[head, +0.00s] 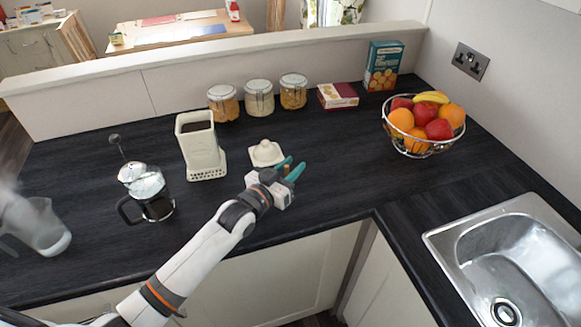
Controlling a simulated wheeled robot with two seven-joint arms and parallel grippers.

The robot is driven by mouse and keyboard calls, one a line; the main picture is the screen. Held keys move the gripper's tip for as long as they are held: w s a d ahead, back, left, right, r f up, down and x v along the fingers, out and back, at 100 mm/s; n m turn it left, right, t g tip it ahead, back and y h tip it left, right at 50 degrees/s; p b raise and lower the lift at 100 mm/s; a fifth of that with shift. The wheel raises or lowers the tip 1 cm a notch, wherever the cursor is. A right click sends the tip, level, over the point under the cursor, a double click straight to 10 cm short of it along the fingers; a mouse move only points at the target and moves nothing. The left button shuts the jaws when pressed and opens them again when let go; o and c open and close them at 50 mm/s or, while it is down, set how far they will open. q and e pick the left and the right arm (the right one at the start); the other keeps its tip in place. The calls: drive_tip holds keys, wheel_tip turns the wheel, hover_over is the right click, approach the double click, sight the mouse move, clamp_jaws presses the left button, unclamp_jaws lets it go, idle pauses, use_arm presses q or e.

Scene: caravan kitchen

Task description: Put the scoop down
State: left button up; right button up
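My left gripper (297,163) is over the counter in the middle of the head view, just right of a cream lid (265,153). Its two teal fingers stand apart. A small brown bit (287,169) shows between them, perhaps part of the scoop; the rest is hidden or too small to make out. I cannot tell whether it touches the counter. My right gripper is not in view.
An open cream canister (201,147) with dark contents and a French press (147,192) stand left of the gripper. A blurred jug (40,228) is far left. Jars (259,98) and boxes line the back. A fruit basket (425,125) and sink (515,262) are right. Counter right of the gripper is clear.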

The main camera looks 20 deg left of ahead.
use_arm(q)
drive_tip(key=shift+r, duration=0.25)
drive_tip(key=b+v, duration=0.2)
drive_tip(key=v, duration=1)
drive_tip(key=shift+f, duration=0.15)
